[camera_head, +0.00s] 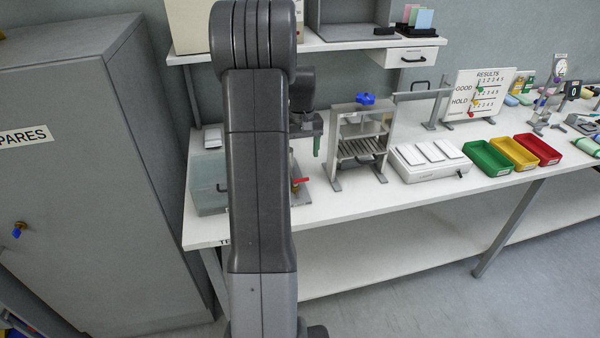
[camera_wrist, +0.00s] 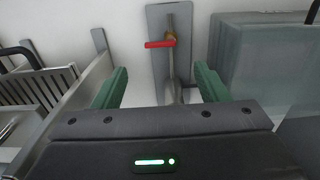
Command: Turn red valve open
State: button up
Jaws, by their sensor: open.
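The red valve (camera_wrist: 160,44) shows in the wrist view as a red lever handle on a brass body, mounted on a grey plate (camera_wrist: 157,20). Its handle points left in that view. In the head view the red handle (camera_head: 301,181) sticks out just right of my arm, low above the bench; the rest of the valve is mostly hidden behind my arm. My gripper (camera_wrist: 160,85) has green fingers spread apart on either side of the valve's line, with nothing between the tips. The handle lies beyond the fingertips, apart from them. In the head view a green finger (camera_head: 316,147) shows above the bench.
A translucent box (camera_head: 207,184) stands left of the valve, and a grey frame with a blue knob (camera_head: 365,99) stands to the right. A white unit (camera_head: 430,160) and coloured trays (camera_head: 487,157) are further right. A grey cabinet (camera_head: 90,190) is at left.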

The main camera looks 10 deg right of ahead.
aim_at(301, 179)
notch_tip(301, 179, down, 9)
jog(key=shift+r+p, duration=0.1)
jog(key=shift+p, duration=0.35)
jog(key=c, duration=1)
